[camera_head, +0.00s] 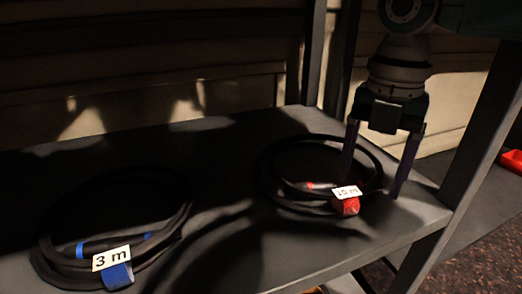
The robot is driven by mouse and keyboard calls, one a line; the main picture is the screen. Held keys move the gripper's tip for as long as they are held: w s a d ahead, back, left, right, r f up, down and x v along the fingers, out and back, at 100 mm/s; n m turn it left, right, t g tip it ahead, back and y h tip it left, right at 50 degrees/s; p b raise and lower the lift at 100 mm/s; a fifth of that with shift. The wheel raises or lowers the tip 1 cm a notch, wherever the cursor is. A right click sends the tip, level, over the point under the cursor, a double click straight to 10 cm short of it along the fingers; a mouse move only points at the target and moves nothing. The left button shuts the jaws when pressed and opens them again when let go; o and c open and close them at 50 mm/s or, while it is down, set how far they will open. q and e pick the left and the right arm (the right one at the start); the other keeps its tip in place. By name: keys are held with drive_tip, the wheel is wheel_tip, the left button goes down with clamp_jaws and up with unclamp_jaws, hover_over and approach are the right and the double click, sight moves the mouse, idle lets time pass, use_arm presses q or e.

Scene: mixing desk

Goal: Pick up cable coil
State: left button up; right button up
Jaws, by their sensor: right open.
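Two black cable coils lie flat on a dark grey shelf. The right coil (282,194) has a red strap and a white tag that appears to read 10 m. The left coil (177,222) has blue bands and a white tag reading 3 m. My right gripper (372,172) comes down from the upper right, open, over the right side of the red-strapped coil. One finger stands over the inside of that coil and the other beside its outer right edge. I cannot tell whether either finger touches it. My left gripper is not in view.
The shelf (225,260) is bare between and in front of the coils. A dark upright post (478,135) stands close to the right of my right gripper, and another (314,55) is at the back. A red object (512,161) lies beyond at the far right.

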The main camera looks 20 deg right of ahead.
drive_tip(key=shift+s+f, duration=0.1)
drive_tip(key=shift+f, duration=0.05)
drive_tip(key=shift+c, duration=0.4)
clamp_jaws()
idle(0.9)
